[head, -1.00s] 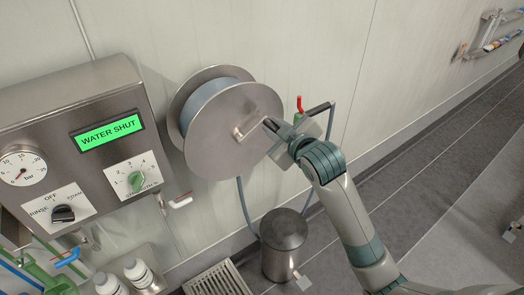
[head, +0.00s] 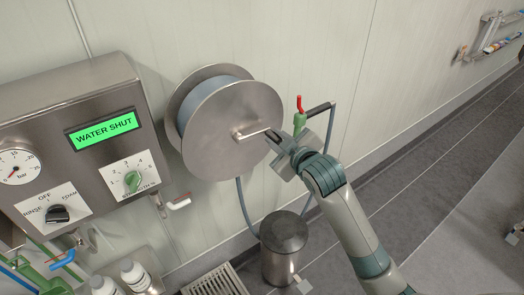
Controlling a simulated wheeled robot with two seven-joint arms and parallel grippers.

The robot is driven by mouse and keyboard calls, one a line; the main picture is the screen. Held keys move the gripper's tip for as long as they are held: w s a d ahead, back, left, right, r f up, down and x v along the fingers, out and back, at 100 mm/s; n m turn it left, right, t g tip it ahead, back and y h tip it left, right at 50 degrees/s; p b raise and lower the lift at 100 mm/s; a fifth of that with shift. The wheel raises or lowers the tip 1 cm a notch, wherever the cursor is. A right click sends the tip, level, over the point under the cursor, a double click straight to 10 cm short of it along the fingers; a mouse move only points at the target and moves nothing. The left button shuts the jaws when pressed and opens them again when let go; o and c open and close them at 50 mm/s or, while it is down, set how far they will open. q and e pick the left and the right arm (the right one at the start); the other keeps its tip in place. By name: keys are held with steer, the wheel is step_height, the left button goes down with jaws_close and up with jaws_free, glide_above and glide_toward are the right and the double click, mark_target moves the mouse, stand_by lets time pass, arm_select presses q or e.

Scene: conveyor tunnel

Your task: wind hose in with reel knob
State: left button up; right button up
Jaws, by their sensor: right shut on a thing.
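The hose reel (head: 215,145) is a steel drum on the wall, with pale blue-grey hose (head: 192,103) wound behind its front disc. Its knob (head: 250,134) is a metal crank handle standing out from the disc, right of the middle. My right gripper (head: 275,138) is shut on the outer end of this knob; its fingers partly hide it. A length of hose (head: 241,205) hangs from the reel, passes behind a steel bin and rises at the right to a dark-gripped fitting (head: 320,108). My left gripper is not in view.
A green valve with a red lever (head: 299,106) is close beyond my right gripper. The steel bin (head: 284,245) and a floor drain (head: 215,281) are below the reel.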

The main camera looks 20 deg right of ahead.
steer(key=f, duration=0.1)
steer(key=a+f+b, duration=0.1)
steer(key=f, duration=0.1)
steer(key=shift+s+a+f, duration=0.25)
steer(key=shift+f, duration=0.15)
steer(key=shift+a+f, duration=0.15)
steer(key=shift+a, duration=0.05)
steer(key=shift+s+a+f+b, duration=0.15)
steer(key=shift+s+a+f, duration=0.2)
steer(key=shift+a+f, duration=0.45)
steer(key=shift+s+a+f+b, duration=0.15)
steer(key=shift+s+a+f, duration=0.15)
steer(key=shift+a+f, duration=0.45)
steer(key=shift+a+r, duration=0.1)
steer(key=shift+r, duration=0.05)
steer(key=shift+s+a+f+p, duration=0.1)
steer(key=shift+s+a+p, duration=0.15)
steer(key=shift+a, duration=0.5)
steer(key=shift+s+a+f+p, duration=0.1)
steer(key=shift+s+a+p, duration=0.15)
steer(key=shift+a, duration=0.5)
steer(key=shift+s+a+f+p, duration=0.15)
steer(key=shift+s+a, duration=0.15)
steer(key=shift+a, duration=0.45)
steer(key=shift+r, duration=0.1)
